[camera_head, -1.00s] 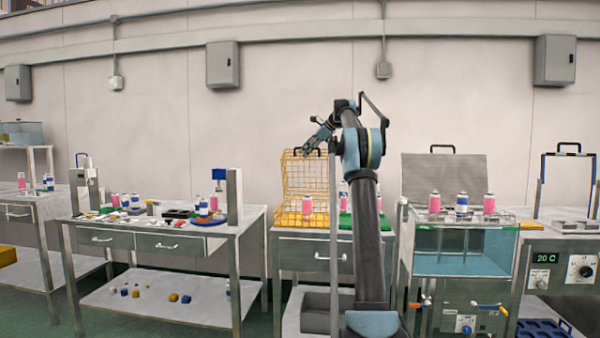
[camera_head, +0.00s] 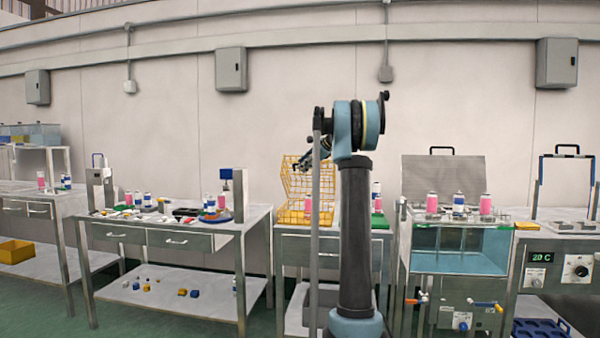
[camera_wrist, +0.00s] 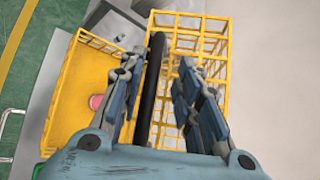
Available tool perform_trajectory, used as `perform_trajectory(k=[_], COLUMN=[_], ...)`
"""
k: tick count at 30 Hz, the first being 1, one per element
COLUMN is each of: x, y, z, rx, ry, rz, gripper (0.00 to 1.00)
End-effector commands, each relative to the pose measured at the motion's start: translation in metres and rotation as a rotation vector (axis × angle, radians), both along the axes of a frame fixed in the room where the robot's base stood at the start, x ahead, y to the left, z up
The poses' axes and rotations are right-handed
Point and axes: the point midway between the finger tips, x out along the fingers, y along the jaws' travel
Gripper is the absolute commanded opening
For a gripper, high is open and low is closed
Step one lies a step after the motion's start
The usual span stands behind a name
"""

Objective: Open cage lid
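The yellow wire cage stands on the middle table, its basket (camera_head: 293,217) low and its wire lid (camera_head: 296,178) raised above the back of it. A pink can (camera_head: 308,206) shows in the basket. In the wrist view the basket (camera_wrist: 62,125) is at left and the wire lid (camera_wrist: 213,48) at right. A black bar (camera_wrist: 152,85), apparently the lid's handle, lies between the fingers of my gripper (camera_wrist: 157,85). The fingers are apart; whether they touch the bar is unclear. In the head view my gripper (camera_head: 312,154) is at the lid, partly hidden by my arm.
The water bath (camera_head: 460,249) with several cans on top stands at right, its grey lid (camera_head: 445,180) up behind it. A workbench (camera_head: 190,241) with small parts stands at left. Cans (camera_head: 376,205) stand just right of the cage, behind my arm.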

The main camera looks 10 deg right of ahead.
Motion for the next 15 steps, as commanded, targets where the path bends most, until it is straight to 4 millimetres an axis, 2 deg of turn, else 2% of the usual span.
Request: perform_trajectory(k=[6,15], x=[-0.010,-0.013], y=[-0.001,-0.004], z=[-0.014,-0.018], rx=[-0.022,-0.029], ry=[-0.062,-0.084], rz=[-0.005,-0.009], gripper=[0.31,0.31])
